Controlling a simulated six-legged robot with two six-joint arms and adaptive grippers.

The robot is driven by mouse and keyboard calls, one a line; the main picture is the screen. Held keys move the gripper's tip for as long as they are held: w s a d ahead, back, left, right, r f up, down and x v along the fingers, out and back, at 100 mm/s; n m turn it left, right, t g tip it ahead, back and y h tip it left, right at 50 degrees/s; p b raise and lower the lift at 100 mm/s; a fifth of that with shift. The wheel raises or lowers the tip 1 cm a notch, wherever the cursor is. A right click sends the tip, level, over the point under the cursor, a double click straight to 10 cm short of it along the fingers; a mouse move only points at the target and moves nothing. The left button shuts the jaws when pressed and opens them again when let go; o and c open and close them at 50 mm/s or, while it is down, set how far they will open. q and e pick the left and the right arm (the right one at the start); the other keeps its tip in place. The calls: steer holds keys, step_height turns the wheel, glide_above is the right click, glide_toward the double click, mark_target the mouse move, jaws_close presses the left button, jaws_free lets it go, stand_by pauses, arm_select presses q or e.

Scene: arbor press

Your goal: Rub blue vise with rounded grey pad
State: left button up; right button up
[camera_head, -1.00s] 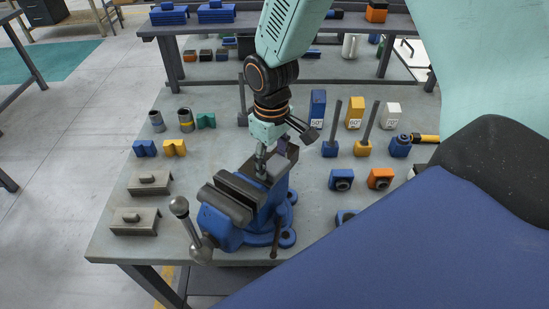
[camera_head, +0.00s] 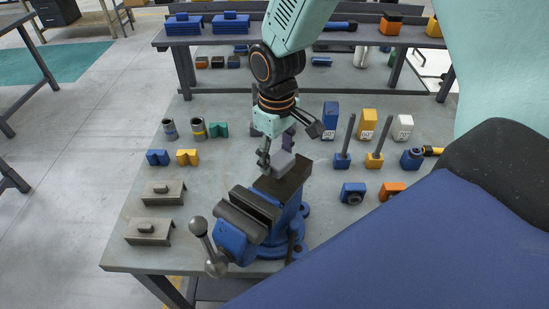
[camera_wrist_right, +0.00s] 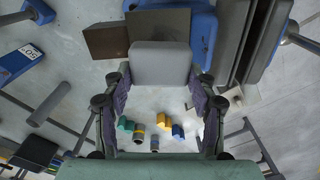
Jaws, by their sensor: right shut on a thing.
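The blue vise (camera_head: 236,240) stands on the grey workbench, its dark jaws (camera_head: 250,208) and brown rear block (camera_head: 285,182) facing up. My right gripper (camera_head: 277,150) comes down from above behind the vise's rear block. It is shut on the rounded grey pad (camera_head: 284,164). In the right wrist view the pad (camera_wrist_right: 160,62) sits between the two fingers and overlaps the vise's brown block (camera_wrist_right: 160,24) and blue body (camera_wrist_right: 203,30). Whether the pad touches the vise cannot be told. My left gripper is not in view.
Several coloured blocks and rods stand right of the vise, including a blue block (camera_head: 330,118) and a yellow one (camera_head: 367,122). Small cylinders and V-blocks (camera_head: 188,157) lie to the left, with grey metal plates (camera_head: 150,230) nearer. A shelf bench (camera_head: 300,38) stands behind.

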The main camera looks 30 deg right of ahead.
steer(key=shift+w+a+r, duration=0.1)
steer(key=shift+w+r, duration=0.1)
steer(key=shift+r, duration=0.5)
steer(key=shift+w+a+r, duration=0.1)
steer(key=shift+w+r, duration=0.05)
steer(key=shift+r, duration=0.55)
steer(key=shift+s+d+r, duration=0.15)
steer(key=shift+s+r, duration=0.1)
steer(key=shift+s, duration=0.05)
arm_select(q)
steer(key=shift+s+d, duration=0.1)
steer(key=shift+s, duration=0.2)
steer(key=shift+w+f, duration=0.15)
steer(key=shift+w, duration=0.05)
arm_select(e)
steer(key=shift+w, duration=0.25)
